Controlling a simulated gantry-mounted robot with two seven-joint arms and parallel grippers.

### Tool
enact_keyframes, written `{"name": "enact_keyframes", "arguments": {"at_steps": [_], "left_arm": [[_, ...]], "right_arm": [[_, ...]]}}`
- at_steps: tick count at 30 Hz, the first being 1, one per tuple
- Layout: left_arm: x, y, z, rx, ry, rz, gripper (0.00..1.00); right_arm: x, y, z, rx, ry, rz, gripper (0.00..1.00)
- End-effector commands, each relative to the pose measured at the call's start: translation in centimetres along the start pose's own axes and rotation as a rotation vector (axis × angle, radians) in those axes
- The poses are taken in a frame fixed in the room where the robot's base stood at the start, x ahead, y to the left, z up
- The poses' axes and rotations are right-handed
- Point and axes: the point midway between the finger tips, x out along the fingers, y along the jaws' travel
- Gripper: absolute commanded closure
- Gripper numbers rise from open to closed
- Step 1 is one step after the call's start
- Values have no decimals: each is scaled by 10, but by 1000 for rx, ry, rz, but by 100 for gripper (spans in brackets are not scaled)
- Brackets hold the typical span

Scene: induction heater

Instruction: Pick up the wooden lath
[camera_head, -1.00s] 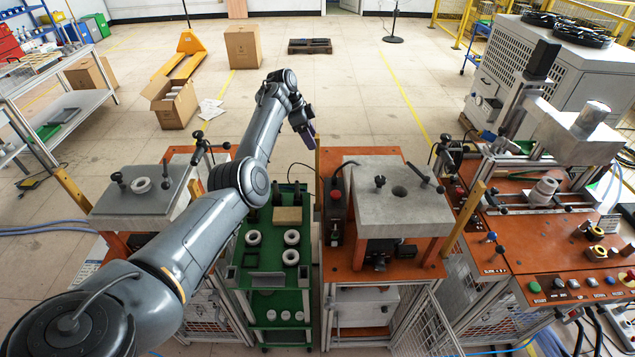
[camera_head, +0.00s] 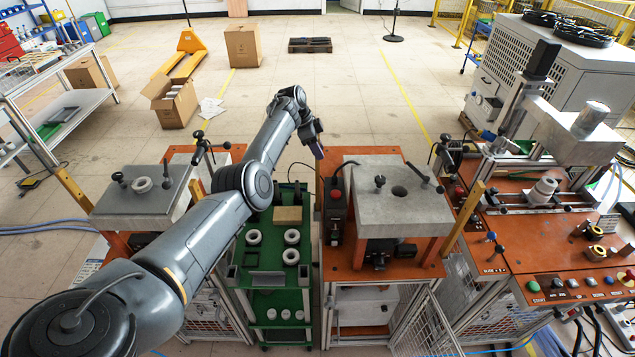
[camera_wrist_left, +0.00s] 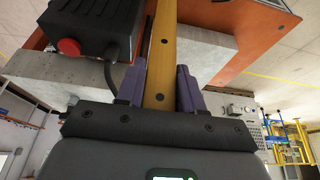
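The wooden lath (camera_wrist_left: 161,50) is a narrow yellow-brown strip with dark holes. In the left wrist view it runs up the middle, between the two purple fingers of my left gripper (camera_wrist_left: 161,88). The fingers stand close along both sides of it; firm contact cannot be told. In the head view my left gripper (camera_head: 318,151) points down at the back left corner of the middle orange table, and hides most of the lath there. My right gripper is not in view.
A black box with a red button (camera_head: 336,196) stands close by the lath, and a grey block (camera_head: 388,212) is right of it. A green cart (camera_head: 271,262) stands left of the table. Other wooden laths (camera_head: 73,189) (camera_head: 463,216) stand at the sides.

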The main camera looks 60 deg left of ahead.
Motion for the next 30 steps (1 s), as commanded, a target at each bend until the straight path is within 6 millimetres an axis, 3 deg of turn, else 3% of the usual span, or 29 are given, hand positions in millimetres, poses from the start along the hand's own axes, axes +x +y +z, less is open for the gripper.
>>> {"name": "enact_keyframes", "arguments": {"at_steps": [1, 6, 20, 30], "left_arm": [[0, 0, 0, 0, 0, 0, 74], [0, 0, 0, 0, 0, 0, 100], [-4, 0, -2, 0, 1, -2, 100], [-35, -1, -15, 1, 3, -4, 100]], "right_arm": [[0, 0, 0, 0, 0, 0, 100], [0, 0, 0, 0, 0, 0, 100], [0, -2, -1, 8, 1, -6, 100], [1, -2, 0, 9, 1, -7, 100]]}}
